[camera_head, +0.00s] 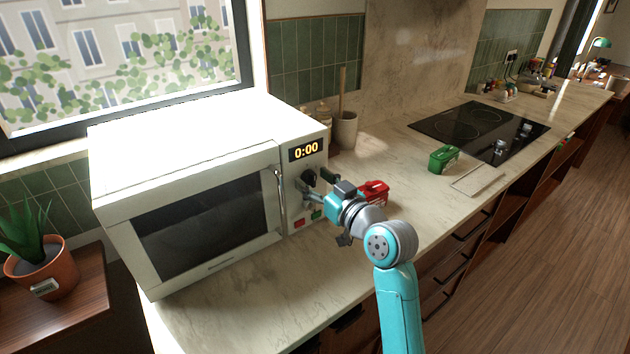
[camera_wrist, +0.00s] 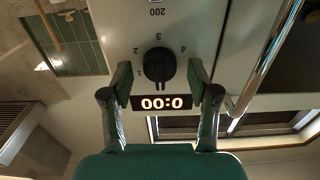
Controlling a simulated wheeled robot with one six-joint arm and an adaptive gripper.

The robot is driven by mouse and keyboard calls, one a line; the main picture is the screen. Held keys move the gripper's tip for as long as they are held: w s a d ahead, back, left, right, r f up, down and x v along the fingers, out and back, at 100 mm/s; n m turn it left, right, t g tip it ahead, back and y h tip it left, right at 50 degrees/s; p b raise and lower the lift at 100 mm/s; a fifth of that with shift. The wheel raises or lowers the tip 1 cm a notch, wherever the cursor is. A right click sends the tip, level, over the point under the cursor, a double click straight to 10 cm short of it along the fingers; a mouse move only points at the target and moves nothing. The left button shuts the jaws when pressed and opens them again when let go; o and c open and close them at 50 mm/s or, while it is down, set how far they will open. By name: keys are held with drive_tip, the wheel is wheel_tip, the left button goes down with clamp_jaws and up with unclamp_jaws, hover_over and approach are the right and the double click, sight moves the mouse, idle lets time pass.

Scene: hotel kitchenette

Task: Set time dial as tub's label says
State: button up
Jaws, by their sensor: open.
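The black time dial (camera_wrist: 159,68) is on the microwave's control panel, below the display (camera_head: 306,149), which reads 0:00. The wrist view is upside down and shows the marks 1 to 4 around the dial; its pointer is hard to make out. My gripper (camera_wrist: 160,78) is open, with one finger on each side of the dial and a visible gap at both sides. In the head view my gripper (camera_head: 312,189) is at the panel and partly covers the dial. A red tub (camera_head: 375,188) and a green tub (camera_head: 443,159) sit on the counter; no label is readable.
The white microwave (camera_head: 190,140) has its door shut, with a vertical handle (camera_head: 281,200) left of the panel. Red and green buttons (camera_head: 308,219) are low on the panel. A utensil crock (camera_head: 345,130) and a black cooktop (camera_head: 480,128) are farther back. The front counter is clear.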

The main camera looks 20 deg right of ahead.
drive_tip(key=c, duration=1.1)
drive_tip(key=shift+c, duration=0.2)
drive_tip(key=shift+m, duration=0.3)
drive_tip(key=m, duration=0.5)
drive_tip(key=shift+w+m, duration=0.1)
drive_tip(key=shift+m, duration=0.2)
drive_tip(key=m, duration=1.7)
drive_tip(key=shift+d+f, duration=0.15)
drive_tip(key=shift+f, duration=0.1)
drive_tip(key=shift+m, duration=0.4)
